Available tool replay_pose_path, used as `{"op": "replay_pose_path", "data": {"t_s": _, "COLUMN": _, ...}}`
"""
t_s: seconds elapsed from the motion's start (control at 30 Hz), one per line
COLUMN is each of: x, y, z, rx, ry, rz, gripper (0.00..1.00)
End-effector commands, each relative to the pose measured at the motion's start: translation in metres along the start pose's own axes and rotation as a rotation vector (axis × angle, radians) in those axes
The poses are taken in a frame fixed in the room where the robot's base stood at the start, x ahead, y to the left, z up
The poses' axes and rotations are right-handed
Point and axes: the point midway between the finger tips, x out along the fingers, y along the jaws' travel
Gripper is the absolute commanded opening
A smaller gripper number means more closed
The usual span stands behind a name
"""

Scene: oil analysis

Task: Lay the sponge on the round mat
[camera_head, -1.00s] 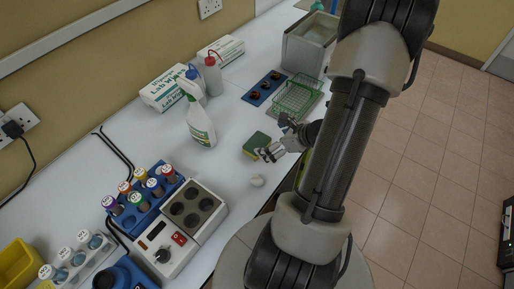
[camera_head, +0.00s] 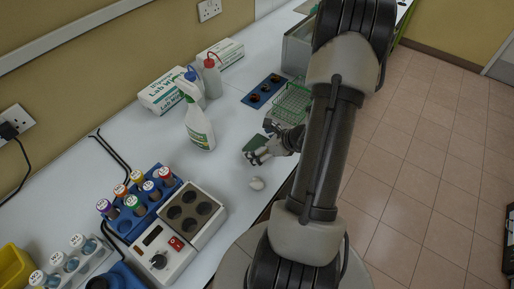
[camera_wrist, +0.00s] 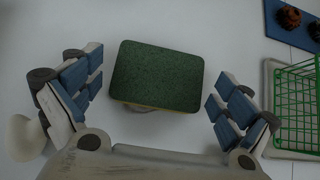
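The sponge (camera_head: 254,142), green on top with a yellow side, lies on the white bench. In the wrist view the sponge (camera_wrist: 156,76) sits between the two blue-padded fingers, with a gap on each side. My gripper (camera_wrist: 158,92) is open around it and holds nothing. In the head view my gripper (camera_head: 262,154) is just in front of the sponge and partly hides it. I cannot make out a round mat in either view; my arm covers part of the bench.
A green wire basket (camera_head: 291,101) and a blue tray (camera_head: 262,91) stand beyond. A spray bottle (camera_head: 199,127) is to the left. A heating block (camera_head: 182,229) and tube rack (camera_head: 142,205) are nearer.

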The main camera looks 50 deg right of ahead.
Motion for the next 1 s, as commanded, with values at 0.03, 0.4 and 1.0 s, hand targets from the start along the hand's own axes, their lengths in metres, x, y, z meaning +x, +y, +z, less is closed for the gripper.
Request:
{"op": "replay_pose_path", "data": {"t_s": 0.03, "x": 0.000, "y": 0.000, "z": 0.000, "rx": 0.000, "ry": 0.000, "rz": 0.000, "gripper": 0.89}}
{"op": "replay_pose_path", "data": {"t_s": 0.4, "x": 0.000, "y": 0.000, "z": 0.000, "rx": 0.000, "ry": 0.000, "rz": 0.000, "gripper": 0.68}}
{"op": "replay_pose_path", "data": {"t_s": 1.0, "x": -0.034, "y": -0.001, "z": 0.034, "rx": -0.003, "ry": -0.002, "rz": -0.002, "gripper": 0.68}}
